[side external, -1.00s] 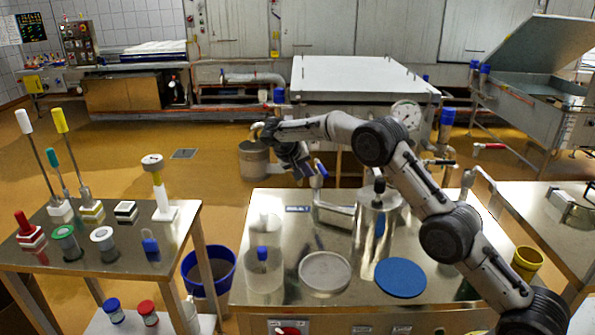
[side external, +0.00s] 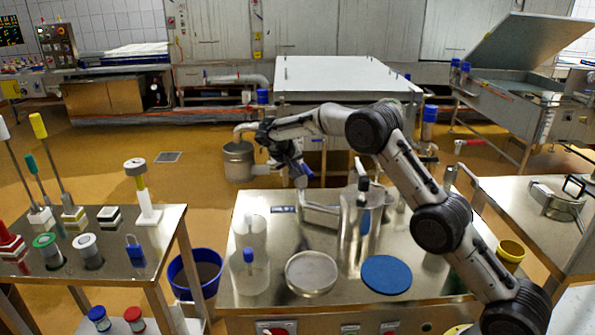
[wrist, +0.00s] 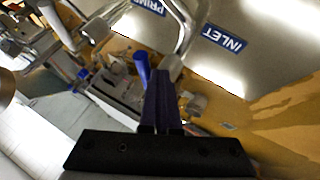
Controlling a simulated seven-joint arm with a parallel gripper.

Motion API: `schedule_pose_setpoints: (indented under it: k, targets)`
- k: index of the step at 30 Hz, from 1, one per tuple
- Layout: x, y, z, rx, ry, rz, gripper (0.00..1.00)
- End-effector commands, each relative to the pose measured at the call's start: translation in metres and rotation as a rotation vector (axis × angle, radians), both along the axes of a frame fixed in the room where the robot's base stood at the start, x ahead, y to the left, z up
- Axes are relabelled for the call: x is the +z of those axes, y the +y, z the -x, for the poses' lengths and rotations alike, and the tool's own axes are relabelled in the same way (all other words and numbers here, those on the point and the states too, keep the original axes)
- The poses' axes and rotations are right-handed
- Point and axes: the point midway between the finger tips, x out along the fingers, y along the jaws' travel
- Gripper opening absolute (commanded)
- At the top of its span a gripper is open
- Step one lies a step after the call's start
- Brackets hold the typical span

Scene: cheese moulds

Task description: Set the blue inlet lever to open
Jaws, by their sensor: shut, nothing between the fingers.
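The blue inlet lever (wrist: 142,68) shows in the wrist view as a blue grip on the steel pipework, just left of my fingertips. A blue label reading INLET (wrist: 225,38) lies on the steel top nearby. In the side view the lever's blue grip (side external: 305,171) is at the back left edge of the steel table, beside my gripper (side external: 297,179). My gripper (wrist: 164,76) is shut and empty, its dark fingers together. Whether the fingers touch the lever, I cannot tell. The lever's base is partly hidden by the fingers.
The steel table (side external: 250,290) holds a steel cylinder (side external: 350,240), a blue disc (side external: 386,275), a pale round dish (side external: 311,273) and clear containers. A metal bucket (side external: 238,162) hangs behind on the left. A PRIME label (wrist: 150,7) is by the pipe.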

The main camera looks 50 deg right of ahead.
Motion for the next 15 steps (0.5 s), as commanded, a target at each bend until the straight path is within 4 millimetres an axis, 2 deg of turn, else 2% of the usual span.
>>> schedule_pose_setpoints:
  k: [8, 15]
  targets:
    - [0.0, -0.004, 0.004, 0.042, 0.003, 0.002, 0.0]
    - [0.001, -0.011, 0.011, 0.145, 0.003, 0.002, 0.0]
